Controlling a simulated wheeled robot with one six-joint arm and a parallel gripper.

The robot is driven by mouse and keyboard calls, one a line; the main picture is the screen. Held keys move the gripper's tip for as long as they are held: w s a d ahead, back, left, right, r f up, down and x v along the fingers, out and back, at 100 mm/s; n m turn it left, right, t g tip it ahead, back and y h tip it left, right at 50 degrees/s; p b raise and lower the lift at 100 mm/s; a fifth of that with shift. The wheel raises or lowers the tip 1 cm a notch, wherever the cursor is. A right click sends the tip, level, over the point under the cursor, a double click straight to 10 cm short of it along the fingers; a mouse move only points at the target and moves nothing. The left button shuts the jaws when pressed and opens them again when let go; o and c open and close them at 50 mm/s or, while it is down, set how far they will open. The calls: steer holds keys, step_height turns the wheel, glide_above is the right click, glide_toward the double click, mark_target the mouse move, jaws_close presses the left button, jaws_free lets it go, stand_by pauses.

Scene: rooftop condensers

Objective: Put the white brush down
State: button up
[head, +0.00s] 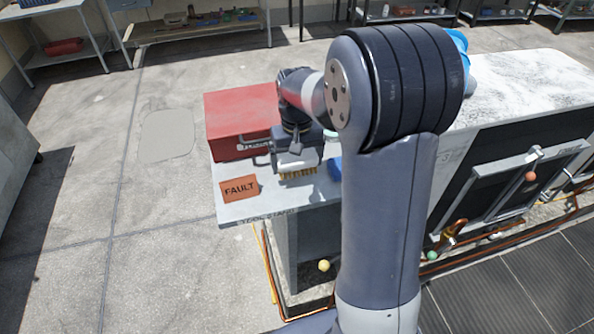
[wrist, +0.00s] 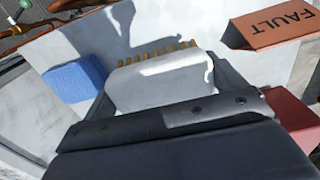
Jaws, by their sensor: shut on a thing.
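The white brush has a pale body and yellow-brown bristles. It shows in the head view (head: 297,167) over the grey bench top (head: 285,205), and large in the middle of the wrist view (wrist: 165,80). My gripper (head: 297,158) is shut on the brush body, with one finger at each side of it in the wrist view (wrist: 166,92). The bristles face away from my wrist camera. The brush is close over the bench top; I cannot tell whether the bristles touch it.
A red toolbox (head: 235,112) stands behind the brush. An orange FAULT sign (head: 240,188) is left of it, and a blue block (wrist: 75,82) is on the other side. The front bench edge is close. A white-topped condenser (head: 530,85) stands at right.

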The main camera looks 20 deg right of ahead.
mark_target(297, 172)
step_height(297, 172, down, 4)
steer(key=shift+p, duration=0.3)
steer(key=o, duration=0.8)
steer(key=shift+c, duration=0.2)
steer(key=shift+f, duration=0.15)
steer(key=r, duration=0.7)
steer(key=r+b, duration=0.1)
steer(key=r, duration=0.2)
steer(key=shift+s+a+r, duration=0.1)
steer(key=shift+s+r, duration=0.2)
steer(key=shift+r, duration=0.1)
